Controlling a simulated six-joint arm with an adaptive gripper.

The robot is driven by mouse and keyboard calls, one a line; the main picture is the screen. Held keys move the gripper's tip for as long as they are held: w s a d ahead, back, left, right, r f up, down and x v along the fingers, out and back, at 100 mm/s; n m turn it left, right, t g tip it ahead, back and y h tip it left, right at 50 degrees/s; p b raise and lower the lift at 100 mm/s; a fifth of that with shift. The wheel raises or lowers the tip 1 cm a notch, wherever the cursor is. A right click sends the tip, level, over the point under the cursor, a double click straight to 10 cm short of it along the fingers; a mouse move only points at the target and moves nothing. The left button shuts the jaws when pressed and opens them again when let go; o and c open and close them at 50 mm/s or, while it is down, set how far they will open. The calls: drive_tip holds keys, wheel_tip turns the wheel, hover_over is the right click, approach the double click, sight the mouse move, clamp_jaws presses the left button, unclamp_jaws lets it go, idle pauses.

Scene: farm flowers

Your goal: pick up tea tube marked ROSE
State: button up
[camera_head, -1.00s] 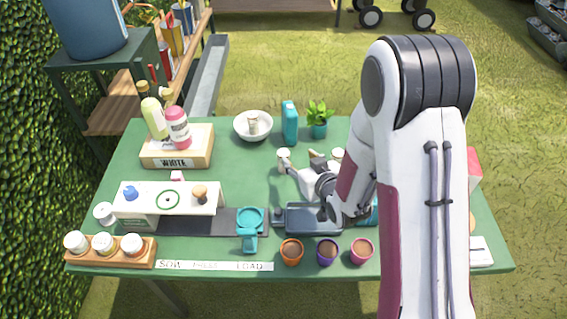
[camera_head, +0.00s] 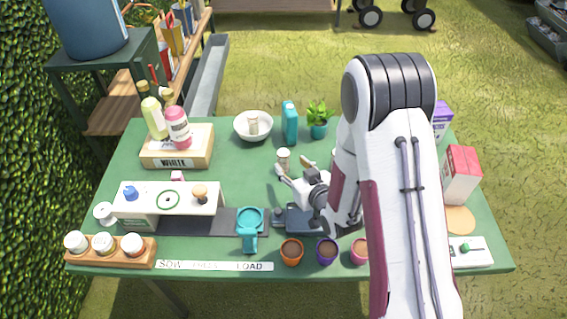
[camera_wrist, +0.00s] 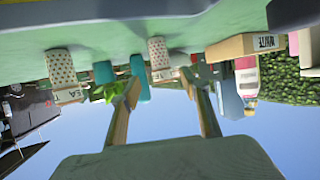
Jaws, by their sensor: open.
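A small pale tea tube (camera_head: 283,158) stands upright just beyond my gripper (camera_head: 293,168) in the head view. My gripper is open and empty. In the wrist view, which is roughly upside down, a tube with a dotted pale body and a white label (camera_wrist: 158,52) appears in line with the gap between my fingertips (camera_wrist: 158,82), apart from them. A second dotted tube (camera_wrist: 61,68) stands off to the left there. In the head view my arm hides most of this second tube.
A white bowl (camera_head: 266,119) with a small object in it, a teal box (camera_head: 290,123) and a potted plant (camera_head: 319,113) stand behind. A wooden crate (camera_head: 160,160) with bottles is at left. Pots (camera_head: 292,253) line the front. A red-and-white box (camera_head: 461,175) stands right.

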sight(286, 160)
drive_tip(key=shift+x, duration=0.8)
drive_tip(key=shift+x, duration=2.6)
drive_tip(key=shift+a+r, duration=0.1)
drive_tip(key=shift+r, duration=0.05)
drive_tip(key=c, duration=1.2)
